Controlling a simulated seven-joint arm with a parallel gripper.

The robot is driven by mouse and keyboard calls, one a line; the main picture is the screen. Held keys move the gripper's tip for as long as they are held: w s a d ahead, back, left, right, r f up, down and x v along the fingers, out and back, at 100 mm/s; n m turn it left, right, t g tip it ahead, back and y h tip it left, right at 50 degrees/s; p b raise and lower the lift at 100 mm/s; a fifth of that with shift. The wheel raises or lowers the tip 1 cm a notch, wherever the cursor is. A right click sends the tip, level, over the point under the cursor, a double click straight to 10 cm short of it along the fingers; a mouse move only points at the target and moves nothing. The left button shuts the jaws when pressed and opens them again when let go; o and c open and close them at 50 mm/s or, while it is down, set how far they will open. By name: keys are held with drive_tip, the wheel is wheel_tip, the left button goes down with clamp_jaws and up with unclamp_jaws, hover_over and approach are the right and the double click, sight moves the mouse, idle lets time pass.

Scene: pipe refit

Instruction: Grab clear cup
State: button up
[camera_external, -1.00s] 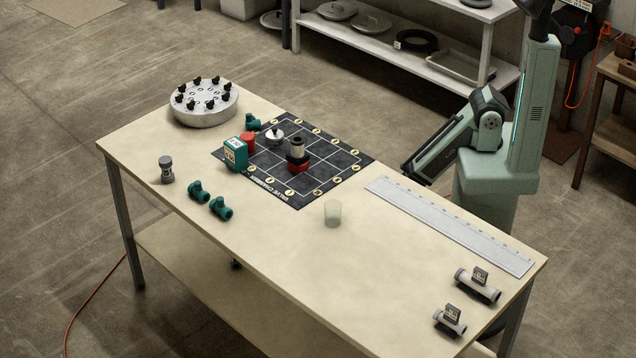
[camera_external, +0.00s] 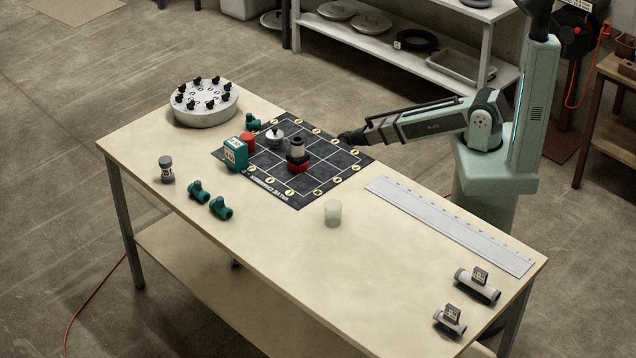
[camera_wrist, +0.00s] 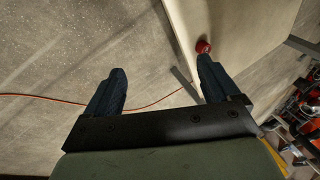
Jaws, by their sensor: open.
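The clear cup (camera_external: 333,214), small and frosted-looking, stands upright on the tabletop just off the front right edge of the black grid mat (camera_external: 325,182). My gripper (camera_external: 346,137) is above the back right edge of the mat in the external view, apart from the cup and farther back. In the wrist view my gripper (camera_wrist: 162,72) shows two dark fingers spread apart with nothing between them. The cup does not show in the wrist view.
On the mat stand a red-and-black stack (camera_external: 298,156), a silver knob (camera_external: 275,137) and a teal box (camera_external: 236,154). Teal fittings (camera_external: 221,208) lie left of the cup. A long ruler (camera_external: 450,225) lies to its right. The front middle of the table is clear.

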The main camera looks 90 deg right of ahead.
drive_tip(key=w+d+r+n+t+h, duration=0.1)
drive_tip(key=w+d+r+t+h, duration=0.2)
drive_tip(key=w+d+r, duration=0.8)
drive_tip(key=w+d+r+n+t+h, duration=0.25)
drive_tip(key=w+d+r, duration=0.5)
drive_tip(key=r, duration=0.55)
drive_tip(key=w+d+r+n+t+h, duration=0.1)
drive_tip(key=w+d+r+t, duration=0.15)
drive_tip(key=r, duration=0.75)
drive_tip(key=w+d+r+n+t+h, duration=0.1)
drive_tip(key=w+r+t+h, duration=0.15)
drive_tip(key=r, duration=0.75)
drive_tip(key=a+r+n+g+y, duration=0.1)
drive_tip(key=a+n+g+y, duration=0.55)
drive_tip(key=a, duration=3.55)
drive_tip(key=s+a+n+g+y, duration=0.3)
drive_tip(key=s+a+n, duration=0.3)
drive_tip(key=s+a, duration=0.95)
drive_tip(key=s+a+n+g+y, duration=0.35)
drive_tip(key=s+a+n, duration=0.25)
drive_tip(key=s+a, duration=0.9)
drive_tip(key=t, duration=0.1)
approach(329, 224)
drive_tip(key=shift+d+x, duration=0.1)
drive_tip(key=shift+x, duration=1.2)
drive_tip(key=shift+d+x, duration=0.15)
drive_tip(key=shift+x, duration=1.15)
drive_tip(key=shift+f, duration=0.1)
